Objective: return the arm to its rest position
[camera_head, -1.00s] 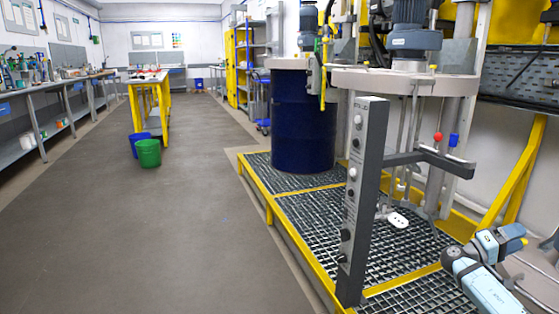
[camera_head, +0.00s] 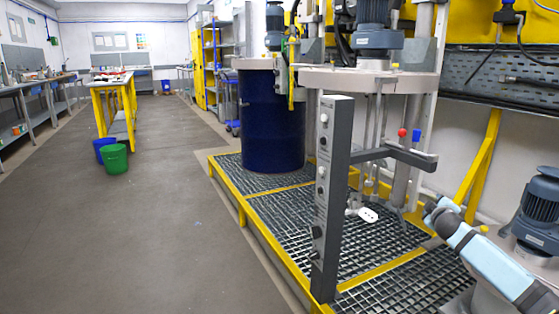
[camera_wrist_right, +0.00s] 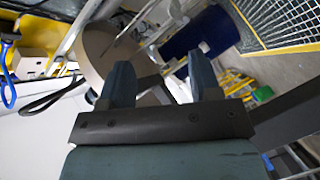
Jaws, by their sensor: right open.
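My right arm (camera_head: 485,255), light blue and grey, comes in from the lower right in the head view. It reaches up beside the agitator stand, over the right end of the grating. Its gripper cannot be clearly made out there. In the right wrist view, the two dark blue fingers of my right gripper (camera_wrist_right: 161,82) stand apart with nothing between them. A pale round lid (camera_wrist_right: 98,45) and dark bars lie beyond the fingers; contact cannot be judged. My left gripper is in neither view.
A grey control post (camera_head: 329,200) with a side bar stands on the yellow-edged grating (camera_head: 270,205). The near agitator's lid (camera_head: 365,79) is raised behind it. A dark blue drum (camera_head: 272,125) stands farther back.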

